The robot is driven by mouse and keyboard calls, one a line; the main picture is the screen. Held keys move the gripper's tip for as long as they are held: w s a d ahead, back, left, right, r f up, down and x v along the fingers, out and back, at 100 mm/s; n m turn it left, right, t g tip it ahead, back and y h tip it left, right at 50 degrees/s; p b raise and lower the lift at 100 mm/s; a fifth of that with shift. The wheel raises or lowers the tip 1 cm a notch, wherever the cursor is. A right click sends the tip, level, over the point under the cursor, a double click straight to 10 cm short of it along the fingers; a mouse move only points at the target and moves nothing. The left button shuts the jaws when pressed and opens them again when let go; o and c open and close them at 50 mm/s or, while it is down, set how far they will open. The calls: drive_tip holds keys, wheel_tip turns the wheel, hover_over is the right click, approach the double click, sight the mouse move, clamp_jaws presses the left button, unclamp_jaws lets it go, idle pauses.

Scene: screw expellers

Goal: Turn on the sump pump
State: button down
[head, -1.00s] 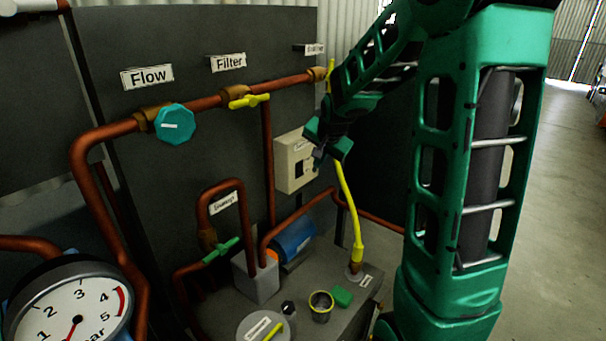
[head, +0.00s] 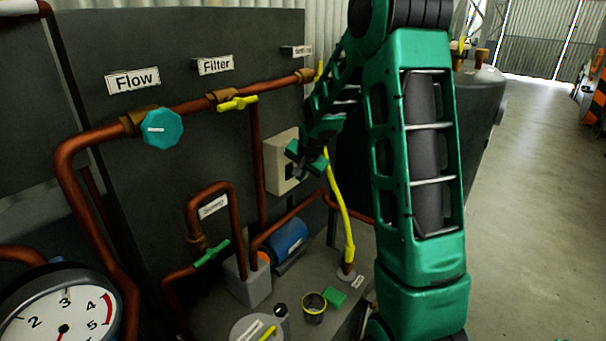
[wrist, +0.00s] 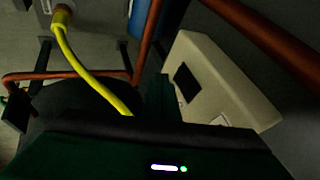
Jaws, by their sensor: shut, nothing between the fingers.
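A beige switch box (head: 277,163) is mounted on the dark panel. My gripper (head: 309,172) is shut and empty, and overlaps the right side of the box in the head view. I cannot tell whether it touches the box. In the wrist view the box (wrist: 228,75) shows a dark square switch (wrist: 187,83) and pale labels, partly hidden by the dark green gripper body. The switch's state is not clear. A blue cylindrical motor (head: 289,240), possibly the pump, lies on the bench below, beside a grey block (head: 247,283).
Copper pipes carry a teal Flow knob (head: 162,127), a yellow Filter lever (head: 238,103) and a green lever (head: 211,254). A yellow hose (head: 341,205) hangs close by my gripper. A gauge (head: 62,310) is at lower left. Open floor (head: 540,200) lies right.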

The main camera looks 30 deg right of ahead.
sight(290, 171)
drive_tip(key=shift+w+a+f, duration=0.1)
drive_tip(key=shift+w+a, duration=0.15)
drive_tip(key=shift+w, duration=0.35)
drive_tip(key=shift+w+a+f, duration=0.1)
drive_tip(key=shift+w+a, duration=0.15)
drive_tip(key=shift+w, duration=0.55)
